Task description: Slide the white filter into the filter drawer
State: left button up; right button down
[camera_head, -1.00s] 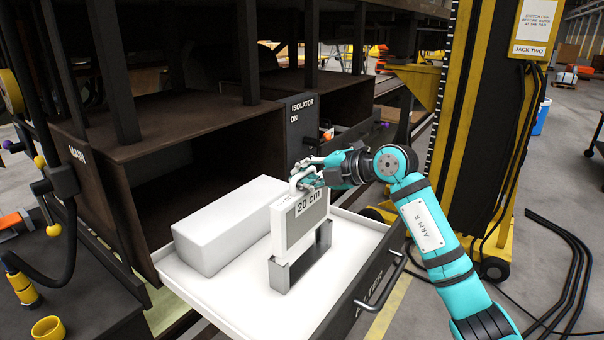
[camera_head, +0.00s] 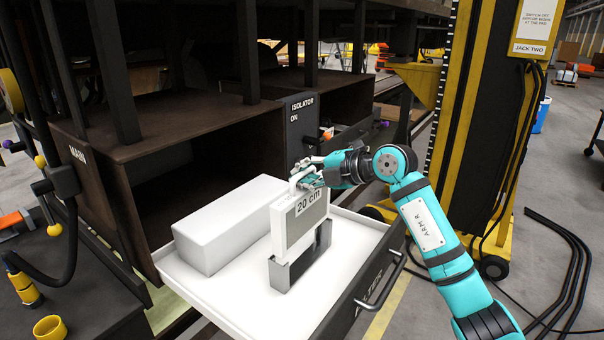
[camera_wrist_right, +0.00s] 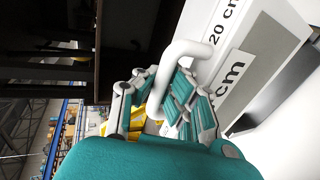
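The white filter (camera_head: 285,240) is an upright slab with a grey face, a "20 cm" label and a white loop handle on top. It stands at a grey metal holder (camera_head: 285,277) in the open white filter drawer (camera_head: 225,290). Its lower edge meets the holder; how deep it sits inside I cannot tell. My right gripper (camera_head: 308,178) is shut on the filter's handle from above. In the right wrist view, the handle (camera_wrist_right: 188,48) passes between the teal fingers (camera_wrist_right: 160,95). My left gripper is not in view.
A white block (camera_head: 225,225) lies in the drawer left of the filter. The drawer's front has a bar handle (camera_head: 383,285). The dark cabinet opening is behind. A yellow jack column (camera_head: 480,120) stands at right. The drawer's front left floor is clear.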

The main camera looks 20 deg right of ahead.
aim_at(308, 210)
jog(key=shift+r, duration=0.1)
jog(key=shift+f+b, duration=2.35)
jog(key=shift+f, duration=2.45)
jog(key=c, duration=2)
grip_release()
jog(key=o, duration=0.6)
jog(key=shift+f, duration=0.1)
jog(key=shift+s, duration=0.1)
jog(key=v, duration=1.2)
